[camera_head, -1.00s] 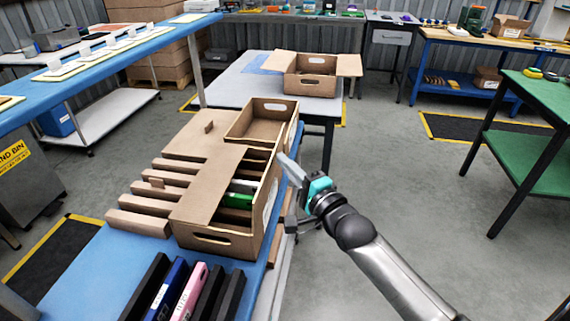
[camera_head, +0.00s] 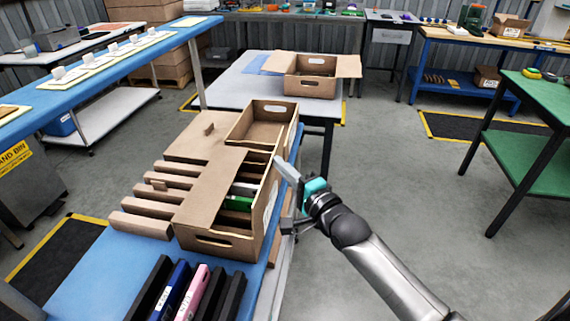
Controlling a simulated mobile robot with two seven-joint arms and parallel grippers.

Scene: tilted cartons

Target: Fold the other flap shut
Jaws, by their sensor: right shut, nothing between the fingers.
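A brown carton (camera_head: 215,240) stands on the blue bench with its handle slot facing me. Its left flap (camera_head: 209,192) lies over the left part of the opening. The right part is open, and a green item (camera_head: 238,203) and a white item show inside. The right flap is hard to make out; it may hang down on the carton's right side, partly hidden. My right gripper (camera_head: 284,166) is shut and empty, just right of the carton's far right edge. I cannot tell whether it touches the carton. My left gripper is not in view.
An open, empty carton (camera_head: 262,118) stands directly behind. Brown bars (camera_head: 140,224) lie left of the carton, and black, blue and pink items (camera_head: 190,292) stand in front. Another open carton (camera_head: 309,82) sits on the white table behind.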

